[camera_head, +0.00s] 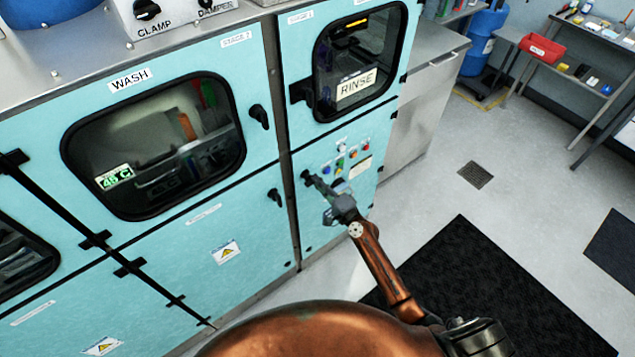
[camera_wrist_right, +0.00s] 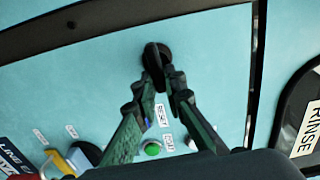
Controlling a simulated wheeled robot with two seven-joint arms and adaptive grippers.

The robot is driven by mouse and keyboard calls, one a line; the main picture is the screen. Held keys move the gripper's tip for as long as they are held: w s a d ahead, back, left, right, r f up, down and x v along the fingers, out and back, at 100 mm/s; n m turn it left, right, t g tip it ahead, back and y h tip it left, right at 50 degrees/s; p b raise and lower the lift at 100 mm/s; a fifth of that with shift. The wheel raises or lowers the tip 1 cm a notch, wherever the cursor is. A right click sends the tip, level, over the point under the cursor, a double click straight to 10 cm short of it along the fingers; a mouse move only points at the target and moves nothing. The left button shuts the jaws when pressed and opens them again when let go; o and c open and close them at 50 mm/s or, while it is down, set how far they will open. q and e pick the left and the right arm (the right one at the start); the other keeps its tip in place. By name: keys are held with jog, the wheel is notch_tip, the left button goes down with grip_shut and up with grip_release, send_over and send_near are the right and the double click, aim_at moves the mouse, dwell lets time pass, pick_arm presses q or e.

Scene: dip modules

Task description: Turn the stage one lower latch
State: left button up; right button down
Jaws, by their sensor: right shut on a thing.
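The lower latch under the RINSE door is a small black knob (camera_head: 305,175) at the left edge of the lower teal panel. My right gripper (camera_head: 314,181) reaches it from the lower right. In the right wrist view its two fingers (camera_wrist_right: 165,78) close on the black latch (camera_wrist_right: 155,55), one on each side. The fingers hide part of the latch, and its exact angle is hard to tell. The label above this column appears to read STAGE 1 (camera_head: 300,17), though it is small. My left gripper is not in view.
Colored buttons (camera_head: 352,154) sit close to the right of the latch. The upper RINSE latch (camera_head: 300,92) is above. The WASH column has its own lower latch (camera_head: 275,197) to the left. The floor beyond the dark mat (camera_head: 470,290) is mostly clear.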

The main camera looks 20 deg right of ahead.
jog(key=shift+f+m, duration=0.1)
jog(key=shift+m, duration=0.3)
jog(key=c, duration=2)
grip_release()
jog(key=v, duration=1.2)
